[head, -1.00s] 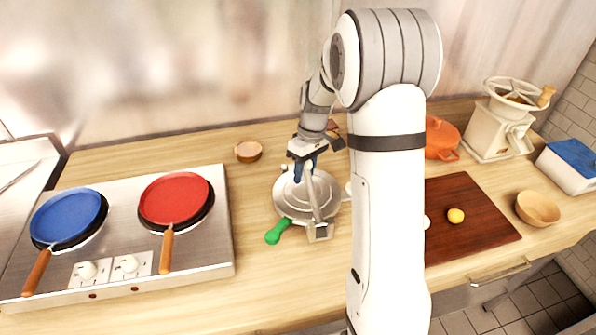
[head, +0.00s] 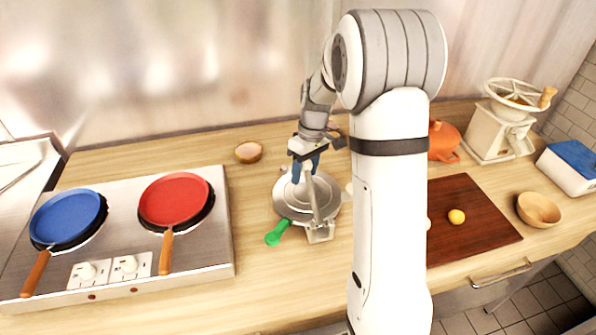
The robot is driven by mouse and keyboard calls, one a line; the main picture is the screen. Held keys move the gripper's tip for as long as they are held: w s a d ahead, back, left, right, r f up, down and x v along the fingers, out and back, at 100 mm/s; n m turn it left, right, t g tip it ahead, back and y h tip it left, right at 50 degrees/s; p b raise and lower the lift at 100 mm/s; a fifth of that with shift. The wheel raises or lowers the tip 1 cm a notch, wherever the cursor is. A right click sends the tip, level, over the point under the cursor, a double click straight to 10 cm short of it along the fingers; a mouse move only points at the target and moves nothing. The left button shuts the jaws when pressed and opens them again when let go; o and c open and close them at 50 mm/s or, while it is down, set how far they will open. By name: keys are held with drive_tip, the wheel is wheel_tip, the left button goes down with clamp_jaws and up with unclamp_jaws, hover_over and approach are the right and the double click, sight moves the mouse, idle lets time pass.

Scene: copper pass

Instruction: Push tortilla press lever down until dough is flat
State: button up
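The silver tortilla press (head: 290,200) stands on the wooden counter, left of my arm. Its round top plate looks lowered and flat; no dough shows. A metal bar (head: 314,203) crosses the plate to a bracket at the front right. A green handle (head: 277,233) sticks out at the front left. My gripper (head: 306,171), with blue fingers, points down over the far part of the plate, at the upper end of the bar. The fingers overlap the bar in this view. I cannot tell whether they touch it or are shut.
A steel cooktop (head: 215,250) with a blue pan (head: 68,215) and a red pan (head: 174,198) is left. A small bowl (head: 249,152) sits behind. Right are a dark board (head: 480,230) with a yellow ball (head: 456,216), an orange pot (head: 442,143), a grinder (head: 497,132) and a wooden bowl (head: 538,209).

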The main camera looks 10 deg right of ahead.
drive_tip(key=shift+o, duration=0.2)
drive_tip(key=shift+w+d+r+b, duration=0.15)
drive_tip(key=shift+d+r+b, duration=0.05)
drive_tip(key=shift+r, duration=1.05)
drive_tip(key=shift+w+d+r+b, duration=0.1)
drive_tip(key=shift+d+r+b, duration=0.05)
drive_tip(key=shift+r, duration=1.15)
drive_tip(key=shift+w+d+r+b, duration=0.15)
drive_tip(key=shift+d+r+b, duration=0.05)
drive_tip(key=shift+r, duration=1.05)
